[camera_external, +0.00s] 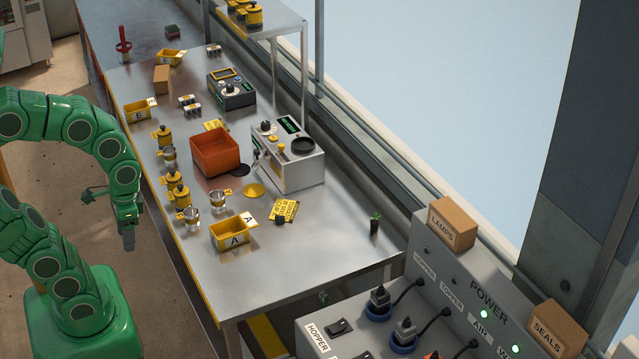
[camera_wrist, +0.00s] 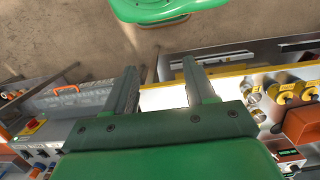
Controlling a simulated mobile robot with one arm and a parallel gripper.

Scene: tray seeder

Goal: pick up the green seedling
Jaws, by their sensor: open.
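The green seedling (camera_external: 375,217) stands upright in a small dark pot (camera_external: 374,227) near the right edge of the metal table, at its near end. My gripper (camera_external: 128,243) hangs beside the table's left edge, well apart from the seedling and across the table from it. In the wrist view my gripper (camera_wrist: 160,85) shows two separated fingers with nothing between them. I cannot make out the seedling in the wrist view.
The metal table (camera_external: 310,245) is bare around the seedling. A yellow bin marked A (camera_external: 232,236), an orange bin (camera_external: 215,152), glass cups, yellow canisters and a grey instrument (camera_external: 300,165) stand on it. A power panel (camera_external: 460,300) is at the near right.

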